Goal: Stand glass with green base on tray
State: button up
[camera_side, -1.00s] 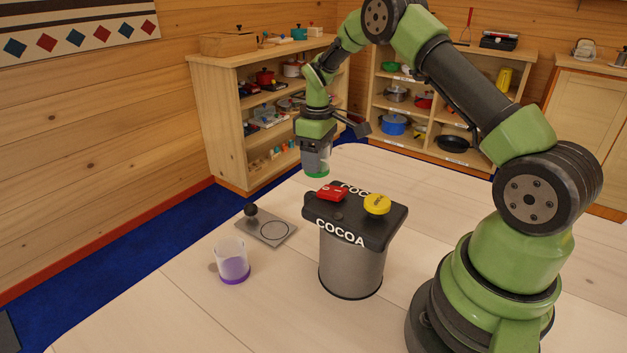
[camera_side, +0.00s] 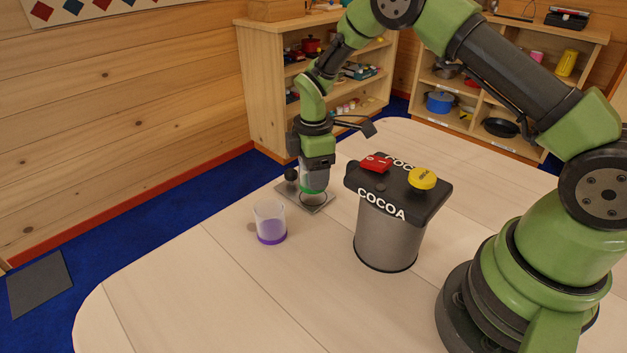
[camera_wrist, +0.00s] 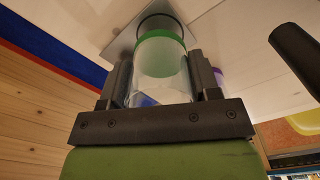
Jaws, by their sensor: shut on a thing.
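My gripper (camera_side: 316,168) is shut on the clear glass with the green base (camera_side: 311,186) and holds it upright, base down. In the wrist view the glass (camera_wrist: 160,68) sits between the two fingers (camera_wrist: 162,78), its green band toward the tray. The glass is over the tray at the ring side. I cannot tell whether its base touches the plate.
A glass with a purple base (camera_side: 270,224) stands on the table just in front of the tray. A grey COCOA canister (camera_side: 387,235) with a dark top stands to the right, carrying a red block (camera_side: 376,164) and a yellow disc (camera_side: 422,178). The front table is clear.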

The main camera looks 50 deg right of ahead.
jog(key=shift+f, duration=1.35)
jog(key=o, duration=1)
jog(key=shift+f, duration=0.1)
jog(key=shift+c, duration=0.2)
